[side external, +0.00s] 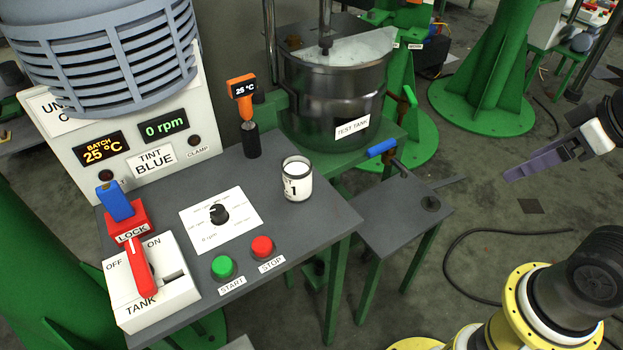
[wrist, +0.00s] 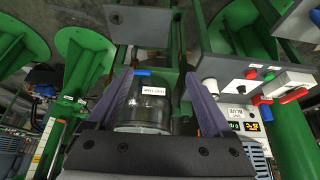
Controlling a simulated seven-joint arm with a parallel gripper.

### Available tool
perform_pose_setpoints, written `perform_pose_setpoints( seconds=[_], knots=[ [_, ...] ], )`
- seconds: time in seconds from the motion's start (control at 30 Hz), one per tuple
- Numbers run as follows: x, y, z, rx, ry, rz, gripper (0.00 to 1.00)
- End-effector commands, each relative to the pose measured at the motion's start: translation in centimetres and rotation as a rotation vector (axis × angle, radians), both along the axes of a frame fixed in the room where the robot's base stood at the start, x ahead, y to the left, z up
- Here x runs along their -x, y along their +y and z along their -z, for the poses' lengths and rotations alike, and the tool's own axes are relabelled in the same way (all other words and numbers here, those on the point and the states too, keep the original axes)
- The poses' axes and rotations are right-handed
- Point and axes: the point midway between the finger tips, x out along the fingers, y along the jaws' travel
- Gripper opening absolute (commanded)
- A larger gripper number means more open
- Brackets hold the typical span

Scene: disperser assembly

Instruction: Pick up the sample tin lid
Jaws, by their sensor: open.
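My gripper (side external: 533,161) hangs at the right of the side view, in the air and well apart from the tables. Its purple fingers are spread and empty; the wrist view shows them too (wrist: 145,62). A small dark round piece with a knob (side external: 430,203) lies on the low grey side table; it looks like the lid, but I cannot be sure. A small dark spot in the wrist view (wrist: 116,18) seems to be the same piece. The sample tin (side external: 297,182), with a white top and a label reading 1, stands upright on the main bench.
The test tank (side external: 335,95) stands behind the side table (side external: 385,215), with a blue-handled valve (side external: 382,148) between. The bench (side external: 300,235) carries START and STOP buttons, a dial plate, a thermometer (side external: 242,90) and a red lock. Open floor lies right of the side table.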

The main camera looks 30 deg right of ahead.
Motion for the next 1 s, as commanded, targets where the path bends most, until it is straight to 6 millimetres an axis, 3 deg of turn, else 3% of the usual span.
perform_pose_setpoints(
  seconds=[0.1, 0.4, 0.57, 0.77, 0.9, 1.0],
  knots=[
    [0.0, 0.0, 0.0, 0.000, 0.000, 0.000, 0.65],
    [0.0, 0.0, 0.0, 0.006, 0.000, -0.011, 0.65],
    [-0.6, -0.1, -0.5, 0.077, -0.028, -0.129, 0.65],
    [-4.5, -0.8, -3.6, 0.283, -0.110, -0.394, 0.65],
    [-9.2, -2.0, -4.6, 0.441, -0.089, -0.584, 0.65],
    [-12.9, -3.2, -4.2, 0.538, -0.047, -0.712, 0.65]
  ],
)
